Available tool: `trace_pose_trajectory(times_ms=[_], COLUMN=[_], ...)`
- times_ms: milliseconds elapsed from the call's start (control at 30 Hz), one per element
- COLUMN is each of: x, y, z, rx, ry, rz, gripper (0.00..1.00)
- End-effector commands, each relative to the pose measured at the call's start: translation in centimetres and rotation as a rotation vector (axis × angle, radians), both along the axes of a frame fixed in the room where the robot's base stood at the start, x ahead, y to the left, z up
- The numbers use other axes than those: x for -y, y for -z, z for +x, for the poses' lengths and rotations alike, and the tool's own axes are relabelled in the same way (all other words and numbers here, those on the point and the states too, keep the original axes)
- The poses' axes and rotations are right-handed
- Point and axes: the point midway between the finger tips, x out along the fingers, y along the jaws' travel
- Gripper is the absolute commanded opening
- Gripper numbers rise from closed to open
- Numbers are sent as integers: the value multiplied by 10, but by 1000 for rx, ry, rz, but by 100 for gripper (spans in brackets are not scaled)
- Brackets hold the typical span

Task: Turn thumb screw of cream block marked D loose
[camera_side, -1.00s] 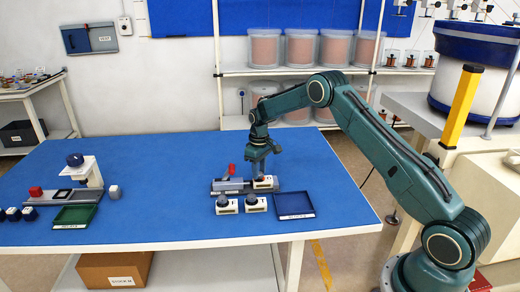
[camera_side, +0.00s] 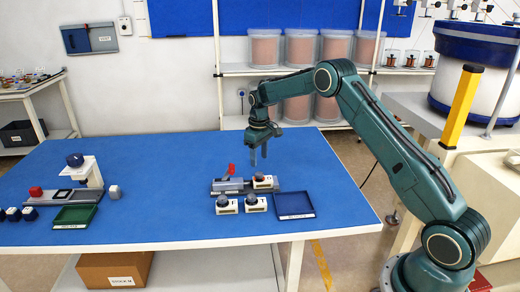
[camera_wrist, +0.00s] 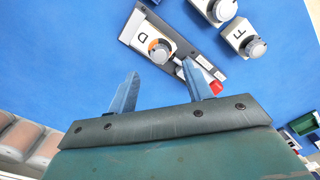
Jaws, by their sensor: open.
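The cream block marked D (camera_wrist: 146,40) sits in a grey fixture (camera_wrist: 195,45), with a dark grey thumb screw (camera_wrist: 160,53) on it. An orange patch shows beside the screw. In the side view the block (camera_side: 265,183) is at the fixture's right end, its screw upright on top. My gripper (camera_side: 257,157) hangs above and a little behind the block, apart from it. In the wrist view my gripper (camera_wrist: 158,72) has its two blue fingers spread, with nothing between them. The fixture's red-handled lever (camera_side: 231,170) stands at its left part.
Two cream blocks with dark knobs (camera_side: 227,206) (camera_side: 255,204) stand in front of the fixture; one is marked F (camera_wrist: 238,34). A blue tray (camera_side: 294,214) lies to the right. A green tray (camera_side: 74,217) and another station (camera_side: 85,172) are far left. The table between is clear.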

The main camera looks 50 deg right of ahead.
Motion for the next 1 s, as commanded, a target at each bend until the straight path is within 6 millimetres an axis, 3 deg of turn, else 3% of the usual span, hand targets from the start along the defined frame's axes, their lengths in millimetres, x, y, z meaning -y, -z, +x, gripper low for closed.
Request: trace_pose_trajectory(times_ms=[200, 433, 1000], x=[0, 0, 0], y=[-40, -68, -80], z=[1, 1, 0], rx=[4, 3, 1], ry=[0, 0, 0], rz=[-2, -1, 0], gripper=[50, 50, 50])
